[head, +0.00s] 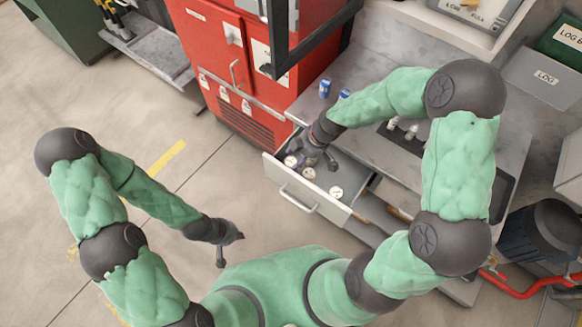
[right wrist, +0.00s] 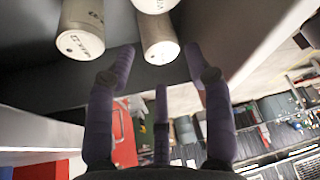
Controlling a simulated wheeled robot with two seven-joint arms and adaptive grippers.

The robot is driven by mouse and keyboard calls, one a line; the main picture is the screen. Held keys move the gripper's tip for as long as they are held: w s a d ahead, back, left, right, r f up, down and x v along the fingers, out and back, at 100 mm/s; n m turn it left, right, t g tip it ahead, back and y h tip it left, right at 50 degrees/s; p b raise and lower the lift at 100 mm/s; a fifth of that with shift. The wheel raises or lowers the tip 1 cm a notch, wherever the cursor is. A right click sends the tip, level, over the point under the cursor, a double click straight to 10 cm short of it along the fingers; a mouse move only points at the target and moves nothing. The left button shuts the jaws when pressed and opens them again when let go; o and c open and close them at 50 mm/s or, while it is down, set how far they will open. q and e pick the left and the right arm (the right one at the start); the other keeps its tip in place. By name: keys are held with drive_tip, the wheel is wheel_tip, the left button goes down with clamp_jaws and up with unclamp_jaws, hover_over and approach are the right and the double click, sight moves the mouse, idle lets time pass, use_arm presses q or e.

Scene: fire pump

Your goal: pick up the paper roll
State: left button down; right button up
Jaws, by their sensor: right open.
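Several white paper rolls stand in an open drawer (head: 330,210). In the head view one roll (head: 291,161) is at the drawer's left, another (head: 309,174) nearer its middle, and a third (head: 336,192) further right. My right gripper (head: 318,158) is open and over the drawer, close to the rolls at its left end. In the right wrist view its spread fingers (right wrist: 160,65) point at a roll (right wrist: 158,40), with another roll (right wrist: 82,30) to the left and part of a third at the top edge. No roll is visibly held. My left gripper (head: 229,245) is open and empty above the floor.
A red cabinet (head: 215,50) stands behind the drawer's left side. The drawer walls are close around my right gripper. Floor (head: 60,280) at the left is clear.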

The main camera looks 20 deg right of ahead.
sight(292, 162)
drive_tip(key=b+x, duration=0.1)
drive_tip(key=x, duration=0.3)
drive_tip(key=shift+f+b, duration=0.2)
drive_tip(key=shift+b, duration=0.1)
drive_tip(key=c, duration=0.9)
drive_tip(key=shift+o, duration=0.2)
drive_tip(key=shift+r, duration=0.15)
wheel_tip(292, 162, up, 10)
drive_tip(key=p, duration=0.4)
